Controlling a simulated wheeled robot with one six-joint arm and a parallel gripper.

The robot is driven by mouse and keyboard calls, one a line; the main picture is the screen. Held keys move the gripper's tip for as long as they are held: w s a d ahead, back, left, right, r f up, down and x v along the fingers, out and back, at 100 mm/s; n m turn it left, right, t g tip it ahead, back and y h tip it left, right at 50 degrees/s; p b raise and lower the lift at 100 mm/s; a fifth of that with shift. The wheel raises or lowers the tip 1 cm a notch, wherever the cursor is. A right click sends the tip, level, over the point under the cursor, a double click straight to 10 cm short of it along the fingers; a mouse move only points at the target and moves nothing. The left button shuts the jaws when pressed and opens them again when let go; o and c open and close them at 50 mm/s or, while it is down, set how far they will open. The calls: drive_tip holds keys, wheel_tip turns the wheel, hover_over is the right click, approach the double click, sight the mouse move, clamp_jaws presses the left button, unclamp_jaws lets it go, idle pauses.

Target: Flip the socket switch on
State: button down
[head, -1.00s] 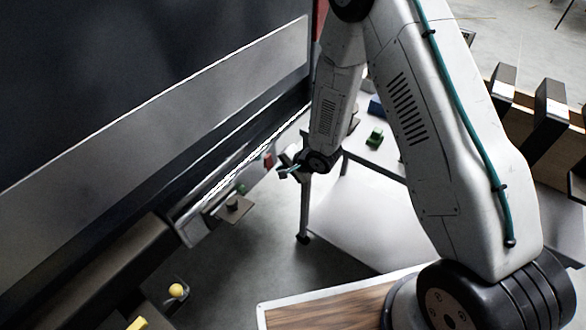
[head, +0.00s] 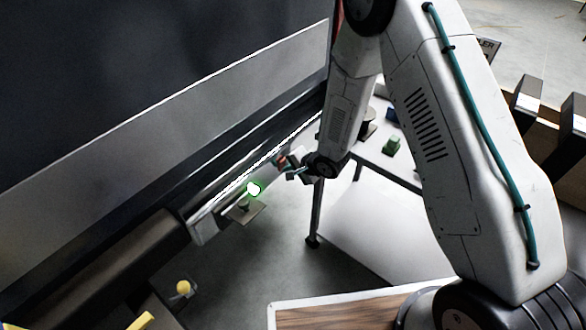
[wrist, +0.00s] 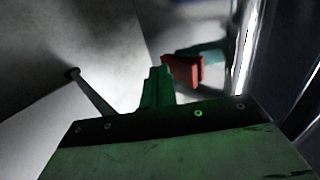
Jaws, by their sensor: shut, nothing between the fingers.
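The red switch piece (head: 282,160) sits on the socket fitting along the camper's chrome bumper, and a round lamp (head: 254,189) left of it glows bright green. My gripper (head: 296,171) is shut and empty, close beside the red piece on its right. In the wrist view the closed green fingers (wrist: 157,87) point up toward the red piece (wrist: 182,70), which appears just right of their tips. Whether they touch it I cannot tell. The front of my gripper is lit green there.
The chrome bumper (wrist: 265,70) runs close along the right of the wrist view. A white table (head: 385,160) with a green block (head: 391,145) stands behind my arm. A small plate (head: 245,212) juts out below the lamp. A yellow knob (head: 183,287) is at lower left.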

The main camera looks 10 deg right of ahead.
drive_tip(key=shift+r, duration=0.8)
drive_tip(key=s+d+r, duration=0.5)
drive_tip(key=s+d, duration=0.3)
drive_tip(key=shift+s+d, duration=0.35)
drive_tip(key=shift+s, duration=0.05)
